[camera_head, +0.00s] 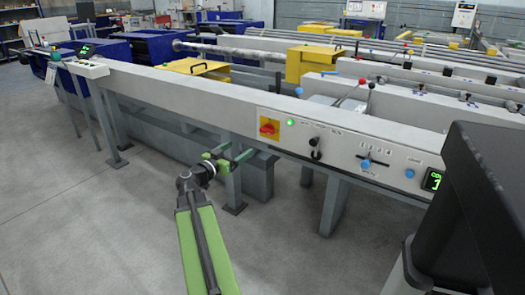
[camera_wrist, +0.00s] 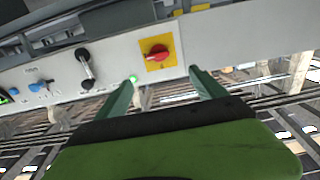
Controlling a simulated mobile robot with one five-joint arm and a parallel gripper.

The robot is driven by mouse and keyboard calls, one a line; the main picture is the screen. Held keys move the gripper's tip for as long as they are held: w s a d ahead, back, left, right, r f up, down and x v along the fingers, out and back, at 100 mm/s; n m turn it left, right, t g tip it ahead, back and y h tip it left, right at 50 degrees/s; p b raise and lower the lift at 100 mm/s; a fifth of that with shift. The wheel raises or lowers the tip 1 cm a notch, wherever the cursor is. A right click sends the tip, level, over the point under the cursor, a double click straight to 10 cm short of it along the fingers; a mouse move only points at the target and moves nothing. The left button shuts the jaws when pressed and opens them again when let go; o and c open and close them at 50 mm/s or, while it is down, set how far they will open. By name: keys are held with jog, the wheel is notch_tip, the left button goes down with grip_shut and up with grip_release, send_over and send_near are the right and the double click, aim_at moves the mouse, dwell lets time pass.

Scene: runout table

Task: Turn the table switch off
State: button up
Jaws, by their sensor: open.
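The table switch is a red rotary knob (camera_head: 268,128) on a yellow square plate, on the front panel of the grey runout table (camera_head: 190,95). In the wrist view the red knob (camera_wrist: 157,53) lies ahead, its grip roughly level and slightly tilted. A small green lamp (camera_head: 290,123) beside the plate is lit. My gripper (camera_head: 236,154) is open and empty, in front of the panel, below and left of the switch in the head view. In the wrist view its two green fingers (camera_wrist: 163,76) are spread, with the knob between and beyond the tips, apart from them.
Right of the switch on the panel are a black lever (camera_head: 316,148), a blue-knobbed slider (camera_head: 367,164), a blue button (camera_head: 410,173) and a green-digit display (camera_head: 432,180). Table legs (camera_head: 336,205) stand below. The floor (camera_head: 80,220) at left is clear.

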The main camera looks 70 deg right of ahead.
aim_at(264, 131)
jog(key=x, duration=1.7)
jog(key=shift+s+d+r, duration=0.1)
jog(key=shift+d, duration=0.15)
